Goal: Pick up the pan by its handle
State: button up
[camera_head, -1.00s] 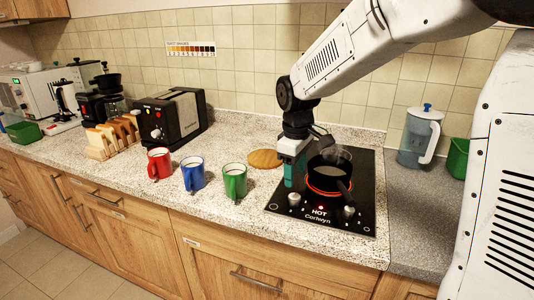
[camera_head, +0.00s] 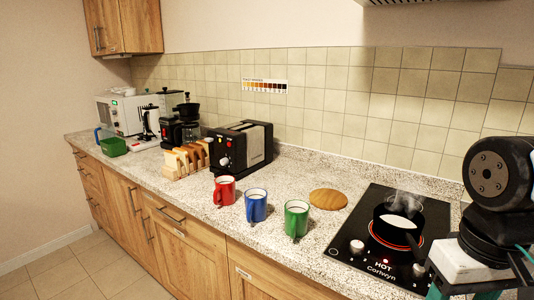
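The black pan (camera_head: 398,222) sits on the black hob (camera_head: 352,226), over a ring that glows red. White liquid shows inside it and steam rises. Its dark handle (camera_head: 414,246) points toward the front right and is hard to make out against the hob. My gripper (camera_head: 466,292) is at the lower right, in front and to the right of the pan and apart from it. Its white body and teal parts show, but its fingertips are cut off by the frame edge, so its opening is not clear.
Green (camera_head: 297,219), blue (camera_head: 256,206) and red (camera_head: 224,191) mugs stand left of the hob. A round wooden board (camera_head: 328,199) lies behind them. A toaster (camera_head: 240,147) and toast rack (camera_head: 186,160) stand further left.

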aim_at(398, 221)
jog(key=u, duration=1.05)
jog(key=k, duration=1.05)
jog(key=z, duration=0.5)
jog(key=i, duration=0.5)
